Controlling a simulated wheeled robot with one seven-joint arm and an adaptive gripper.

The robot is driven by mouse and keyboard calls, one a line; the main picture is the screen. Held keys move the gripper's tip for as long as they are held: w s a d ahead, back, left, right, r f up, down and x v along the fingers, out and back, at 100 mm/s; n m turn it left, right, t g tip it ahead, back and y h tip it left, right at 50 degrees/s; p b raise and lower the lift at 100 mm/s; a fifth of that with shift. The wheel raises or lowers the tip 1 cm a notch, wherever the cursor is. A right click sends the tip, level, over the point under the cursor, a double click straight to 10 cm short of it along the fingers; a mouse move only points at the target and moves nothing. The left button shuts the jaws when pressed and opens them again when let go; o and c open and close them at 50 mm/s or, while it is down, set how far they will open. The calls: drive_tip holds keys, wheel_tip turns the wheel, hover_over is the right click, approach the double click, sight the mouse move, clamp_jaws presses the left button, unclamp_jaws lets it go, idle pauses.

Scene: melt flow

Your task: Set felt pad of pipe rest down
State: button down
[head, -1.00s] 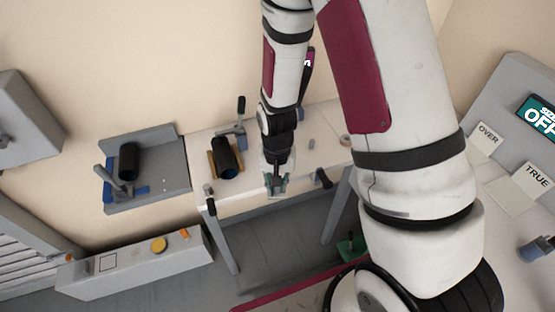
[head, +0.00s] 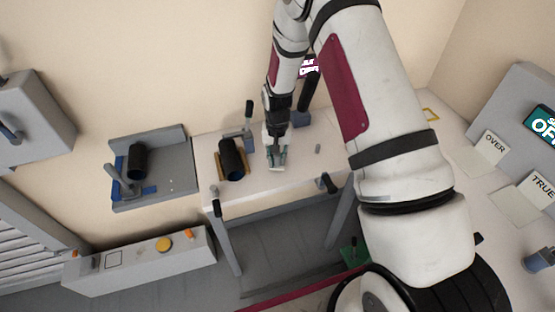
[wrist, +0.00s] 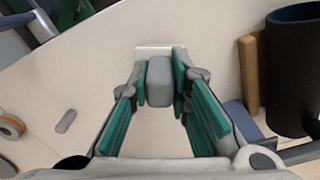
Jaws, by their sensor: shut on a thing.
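My gripper (wrist: 159,85) is shut on a grey rounded block, which I take to be the felt pad (wrist: 159,82), between its teal fingers. A cream flat piece (wrist: 155,50) shows just beyond the block; I cannot tell whether it is part of it. In the head view my gripper (head: 277,158) is low over the white bench (head: 300,165); any gap below the held thing cannot be made out. The pipe rest (head: 220,166), a wooden cradle holding a black pipe (head: 232,158), is left of the gripper. In the wrist view the rest (wrist: 250,72) is on the right.
A small grey piece (head: 318,148) lies on the bench to the right of my gripper. A clamp (head: 248,125) stands behind the pipe rest. Another black pipe (head: 138,160) is in the grey fixture on the left. An orange-ringed roll (wrist: 11,126) shows in the wrist view.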

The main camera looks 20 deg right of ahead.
drive_tip(key=shift+f, duration=0.4)
drive_tip(key=c, duration=1.5)
unclamp_jaws()
drive_tip(key=shift+f, duration=0.15)
